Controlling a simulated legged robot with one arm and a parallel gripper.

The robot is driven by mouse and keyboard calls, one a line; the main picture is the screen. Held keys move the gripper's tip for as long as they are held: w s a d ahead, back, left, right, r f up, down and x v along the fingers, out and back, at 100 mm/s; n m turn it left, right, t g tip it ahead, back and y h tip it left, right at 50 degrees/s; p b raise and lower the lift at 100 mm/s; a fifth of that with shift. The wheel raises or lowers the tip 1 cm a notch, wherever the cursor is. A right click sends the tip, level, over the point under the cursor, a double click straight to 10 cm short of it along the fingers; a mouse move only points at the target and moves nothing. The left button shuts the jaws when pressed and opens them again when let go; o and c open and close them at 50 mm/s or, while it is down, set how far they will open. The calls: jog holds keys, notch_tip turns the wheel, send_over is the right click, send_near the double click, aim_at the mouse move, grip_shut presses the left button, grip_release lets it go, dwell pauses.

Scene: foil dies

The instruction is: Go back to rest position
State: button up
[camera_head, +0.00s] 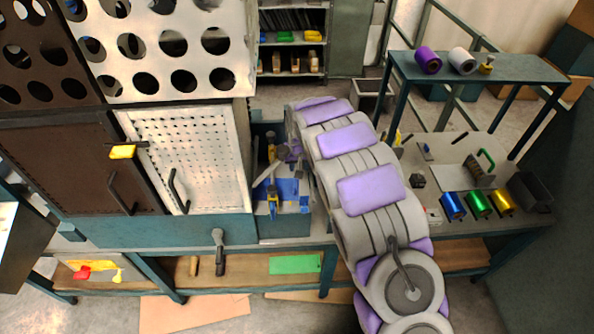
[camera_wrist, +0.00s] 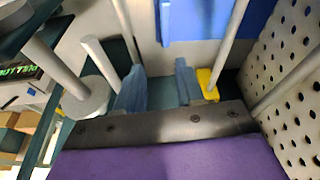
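My gripper (camera_wrist: 160,86) shows in the wrist view as two blue-grey fingers standing apart beyond a dark metal plate and a purple pad. Nothing shows clamped between the fingers. A yellow block (camera_wrist: 208,84) is close beside the right finger; I cannot tell if they touch. A blue panel (camera_wrist: 200,18) is ahead of the fingers. In the head view my arm stretches away from me to the blue-walled machine bay (camera_head: 285,222) at centre. The fingers are not clear there.
A white perforated door (camera_head: 195,145) stands left of the bay, and perforated panels (camera_head: 165,50) rise above it. On the right bench are blue (camera_head: 453,206), green (camera_head: 478,204) and gold (camera_head: 502,201) foil rolls. A raised shelf (camera_head: 520,68) holds purple (camera_head: 428,60) and silver (camera_head: 462,60) rolls.

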jog(key=s+d+r+m+g+h, duration=0.1)
jog(key=s+d+r, duration=0.7)
jog(key=s, duration=0.3)
jog(key=s+d+r+m+g, duration=0.1)
jog(key=s+d+r, duration=0.7)
jog(key=s, duration=0.2)
jog(key=s+d+r+g+b, duration=0.1)
jog(key=s+d+g, duration=0.1)
jog(key=s, duration=2.8)
jog(key=shift+s+d+g, duration=0.4)
jog(key=shift+g, duration=0.2)
jog(key=shift+a, duration=0.15)
